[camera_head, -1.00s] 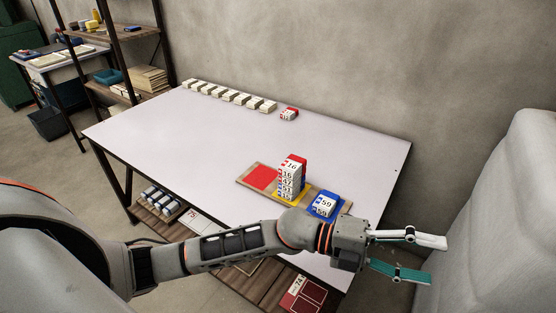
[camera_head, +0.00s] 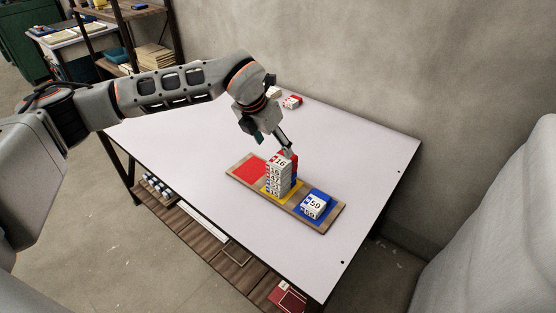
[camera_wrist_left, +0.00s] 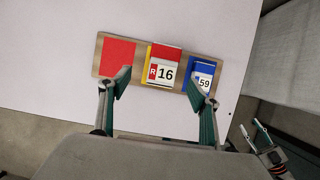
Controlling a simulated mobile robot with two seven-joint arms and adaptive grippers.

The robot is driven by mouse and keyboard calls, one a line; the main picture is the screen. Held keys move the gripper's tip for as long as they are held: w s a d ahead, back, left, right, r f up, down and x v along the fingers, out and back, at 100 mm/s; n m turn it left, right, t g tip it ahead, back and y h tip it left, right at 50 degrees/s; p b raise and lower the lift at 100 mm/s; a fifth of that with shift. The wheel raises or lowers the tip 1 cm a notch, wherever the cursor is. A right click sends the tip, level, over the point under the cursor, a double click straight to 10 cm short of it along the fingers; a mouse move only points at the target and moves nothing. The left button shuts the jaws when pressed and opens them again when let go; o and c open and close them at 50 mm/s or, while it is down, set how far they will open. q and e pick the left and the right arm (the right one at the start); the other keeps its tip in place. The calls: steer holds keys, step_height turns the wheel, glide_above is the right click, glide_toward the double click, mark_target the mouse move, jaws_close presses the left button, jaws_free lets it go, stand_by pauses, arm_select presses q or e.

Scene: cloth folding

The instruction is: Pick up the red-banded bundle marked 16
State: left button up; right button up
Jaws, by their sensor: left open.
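The red-banded bundle marked 16 (camera_head: 281,161) is the top of a stack (camera_head: 277,182) on the yellow square of a wooden board. In the left wrist view the bundle (camera_wrist_left: 164,72) shows its white face, a red R tag and a red band. My left gripper (camera_head: 288,150) is over the stack, pointing down. In the left wrist view its two fingers (camera_wrist_left: 160,82) are apart with nothing between them; the bundle lies ahead, between their lines. My right gripper (camera_wrist_left: 250,125) shows small at the right edge of that view, its fingers apart.
The board (camera_head: 235,173) has a bare red square (camera_head: 249,168) and a blue square holding bundle 59 (camera_head: 314,205). Another red-banded bundle (camera_head: 292,101) lies at the table's back edge. The white table (camera_head: 200,165) is otherwise mostly clear. A wall stands behind.

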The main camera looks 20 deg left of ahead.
mark_target(282, 159)
arm_select(q)
steer(key=x, duration=0.7)
steer(key=shift+w+d+f, duration=0.1)
steer(key=shift+d+f, duration=0.15)
steer(key=shift+d, duration=0.2)
steer(key=c, duration=1.2)
